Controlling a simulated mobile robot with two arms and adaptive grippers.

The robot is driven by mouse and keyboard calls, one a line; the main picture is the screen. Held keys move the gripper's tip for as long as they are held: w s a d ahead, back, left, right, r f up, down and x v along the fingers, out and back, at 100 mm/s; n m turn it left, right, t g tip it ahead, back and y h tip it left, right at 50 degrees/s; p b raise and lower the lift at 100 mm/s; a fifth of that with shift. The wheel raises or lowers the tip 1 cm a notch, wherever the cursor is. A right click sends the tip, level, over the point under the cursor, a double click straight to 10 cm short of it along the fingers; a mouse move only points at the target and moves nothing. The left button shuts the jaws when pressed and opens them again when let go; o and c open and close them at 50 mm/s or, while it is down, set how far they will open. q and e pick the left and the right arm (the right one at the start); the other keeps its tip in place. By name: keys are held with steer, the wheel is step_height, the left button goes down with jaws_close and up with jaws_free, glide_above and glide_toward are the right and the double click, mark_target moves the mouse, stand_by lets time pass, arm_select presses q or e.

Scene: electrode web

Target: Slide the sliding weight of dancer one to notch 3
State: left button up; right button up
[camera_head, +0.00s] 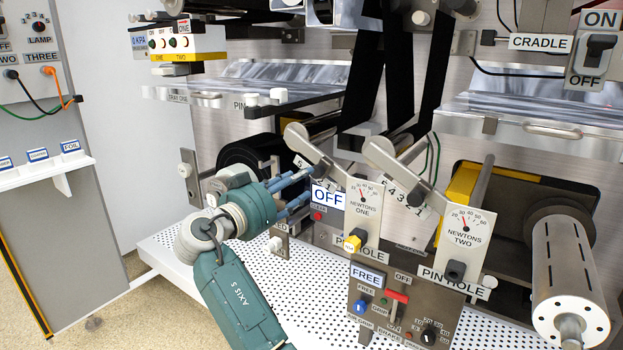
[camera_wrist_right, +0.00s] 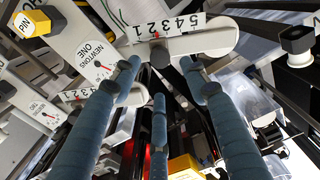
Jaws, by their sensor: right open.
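Dancer one has a grey lever arm (camera_head: 306,142) beside its NEWTONS ONE gauge plate (camera_head: 358,205). My left gripper is not in view.
Dancer two's gauge plate (camera_head: 465,230) and lever (camera_head: 392,162) stand close on the right. A yellow pin (camera_head: 353,243) sits below gauge one. The OFF label (camera_head: 328,197) is close to my fingers. A perforated white deck (camera_head: 180,240) lies below.

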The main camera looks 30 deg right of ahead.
mark_target(315, 173)
steer(key=x, duration=0.7)
steer(key=shift+w, duration=0.1)
jaws_close()
